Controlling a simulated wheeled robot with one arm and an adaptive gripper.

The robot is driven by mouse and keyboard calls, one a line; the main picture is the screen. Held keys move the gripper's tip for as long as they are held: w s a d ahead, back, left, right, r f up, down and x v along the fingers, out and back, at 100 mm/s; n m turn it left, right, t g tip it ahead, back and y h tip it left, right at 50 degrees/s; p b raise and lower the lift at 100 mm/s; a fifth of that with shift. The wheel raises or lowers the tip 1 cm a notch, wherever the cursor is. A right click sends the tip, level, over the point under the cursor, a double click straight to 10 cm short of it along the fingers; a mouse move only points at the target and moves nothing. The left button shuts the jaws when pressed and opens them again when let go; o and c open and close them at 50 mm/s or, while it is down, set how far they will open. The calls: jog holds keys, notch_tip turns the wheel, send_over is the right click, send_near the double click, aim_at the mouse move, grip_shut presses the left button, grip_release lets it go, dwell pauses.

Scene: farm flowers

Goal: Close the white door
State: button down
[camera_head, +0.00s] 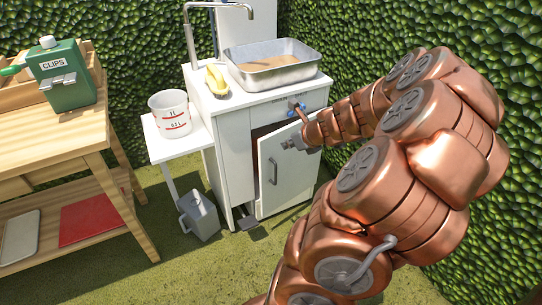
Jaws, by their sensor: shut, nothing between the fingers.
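The white door (283,172) is on the front of a white sink cabinet (234,165). It stands partly open, with a dark gap along its left edge and a dark vertical handle on its left part. My copper-coloured arm reaches in from the right. My gripper (287,144) is shut and empty at the upper right part of the door. I cannot tell whether it touches the door. The arm hides part of the door's upper right side.
A metal basin (272,72) and a yellow item (217,79) sit on the cabinet top. A white measuring bucket (170,114) stands on a side table. A grey can (199,215) is on the grass left of the door. A wooden bench (75,155) stands left.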

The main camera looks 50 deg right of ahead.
jog(key=d+f+m, duration=0.1)
jog(key=b, duration=0.4)
send_near(266, 146)
jog(key=shift+x, duration=3.1)
jog(key=shift+p, duration=0.3)
